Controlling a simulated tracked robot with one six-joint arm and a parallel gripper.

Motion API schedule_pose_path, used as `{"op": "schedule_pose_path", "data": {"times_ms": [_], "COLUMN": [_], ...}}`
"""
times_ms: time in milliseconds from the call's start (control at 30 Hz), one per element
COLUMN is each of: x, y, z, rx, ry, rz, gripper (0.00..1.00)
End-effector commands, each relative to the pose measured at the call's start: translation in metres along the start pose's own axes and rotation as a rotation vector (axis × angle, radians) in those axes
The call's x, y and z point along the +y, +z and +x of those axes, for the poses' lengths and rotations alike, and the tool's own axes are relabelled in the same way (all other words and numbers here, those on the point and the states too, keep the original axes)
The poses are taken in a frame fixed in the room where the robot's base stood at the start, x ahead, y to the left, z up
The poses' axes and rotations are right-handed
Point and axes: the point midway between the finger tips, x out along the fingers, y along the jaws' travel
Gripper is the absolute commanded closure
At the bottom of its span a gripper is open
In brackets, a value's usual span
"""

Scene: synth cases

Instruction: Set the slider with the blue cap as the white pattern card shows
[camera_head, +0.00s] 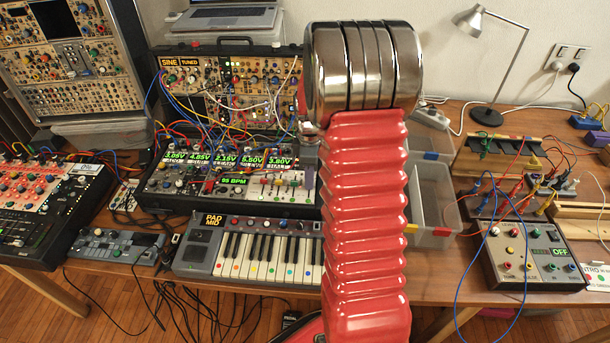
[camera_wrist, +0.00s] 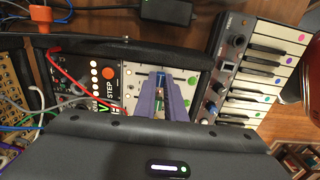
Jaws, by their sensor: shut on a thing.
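The slider panel (camera_head: 268,188) is a pale module with several coloured caps, at the right end of the lower synth case. In the wrist view the same pale panel (camera_wrist: 137,82) lies under my gripper (camera_wrist: 161,84). My purple fingers are shut, with a bit of the blue cap (camera_wrist: 162,76) showing between their tips. The fingers hide most of that slider and its track. Green caps (camera_wrist: 191,77) show just right of the fingers. I cannot make out the white pattern card for certain.
A small keyboard (camera_head: 265,248) stands in front of the case. Patch cables (camera_head: 235,135) hang over the modules left of the sliders, and a red cable (camera_wrist: 75,78) runs near my fingers. Clear bins (camera_head: 432,205) stand right of my arm.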

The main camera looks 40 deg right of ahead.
Motion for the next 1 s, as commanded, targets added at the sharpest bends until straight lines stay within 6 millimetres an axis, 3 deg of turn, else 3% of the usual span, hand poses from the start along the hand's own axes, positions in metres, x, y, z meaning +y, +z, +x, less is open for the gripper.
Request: {"op": "schedule_pose_path", "data": {"times_ms": [233, 267, 500, 833, 1000], "x": [0.0, 0.0, 0.0, 0.001, 0.001], "y": [0.002, 0.002, 0.002, 0.002, 0.002], "z": [0.0, 0.0, 0.0, -0.002, -0.015], "rx": [-0.001, -0.001, 0.0, 0.0, 0.001], "ry": [-0.001, -0.001, 0.0, 0.0, 0.002], "rz": [0.002, 0.002, 0.004, 0.004, 0.004], "gripper": [1.0, 0.88, 0.71, 0.7, 0.7]}}
